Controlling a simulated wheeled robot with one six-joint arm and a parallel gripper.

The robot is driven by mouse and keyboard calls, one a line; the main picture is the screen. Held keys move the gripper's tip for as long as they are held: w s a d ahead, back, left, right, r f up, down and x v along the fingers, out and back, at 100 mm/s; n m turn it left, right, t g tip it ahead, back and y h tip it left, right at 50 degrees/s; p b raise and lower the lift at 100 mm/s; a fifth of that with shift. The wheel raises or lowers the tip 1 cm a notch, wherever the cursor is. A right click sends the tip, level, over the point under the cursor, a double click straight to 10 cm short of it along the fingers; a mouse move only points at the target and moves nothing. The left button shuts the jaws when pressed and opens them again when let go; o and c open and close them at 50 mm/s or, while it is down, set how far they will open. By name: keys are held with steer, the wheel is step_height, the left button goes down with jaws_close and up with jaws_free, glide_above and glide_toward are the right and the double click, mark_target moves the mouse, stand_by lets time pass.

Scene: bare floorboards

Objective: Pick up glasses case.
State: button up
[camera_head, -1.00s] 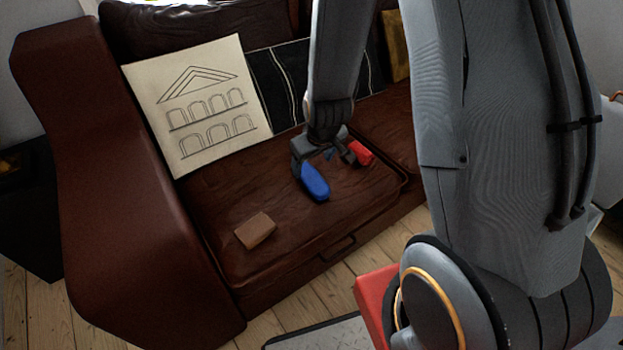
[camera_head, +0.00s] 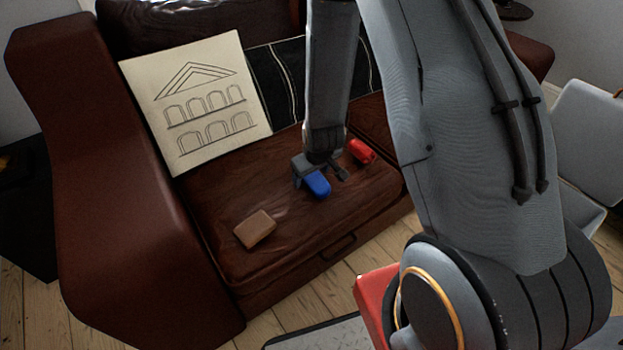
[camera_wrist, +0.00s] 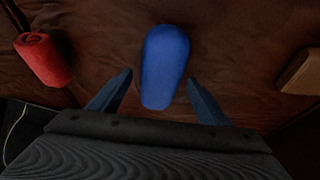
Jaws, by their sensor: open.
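The glasses case appears to be the blue rounded, elongated object (camera_head: 318,184) lying on the brown leather sofa seat; in the wrist view it (camera_wrist: 164,66) is in the upper middle. My gripper (camera_head: 322,178) is above it in the head view and hides its upper end. In the wrist view my gripper (camera_wrist: 158,88) is open. Its two fingers stand on either side of the near end of the blue case, with a gap on each side. I see no contact.
A red rolled object (camera_head: 362,151) lies to the right of the case and a brown block (camera_head: 255,229) to its lower left on the seat. A cream cushion with a building drawing (camera_head: 195,100) leans on the backrest. The front of the seat (camera_head: 330,222) is clear.

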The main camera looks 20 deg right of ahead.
steer(key=shift+c, duration=0.4)
steer(key=c, duration=1.1)
steer(key=shift+r, duration=0.1)
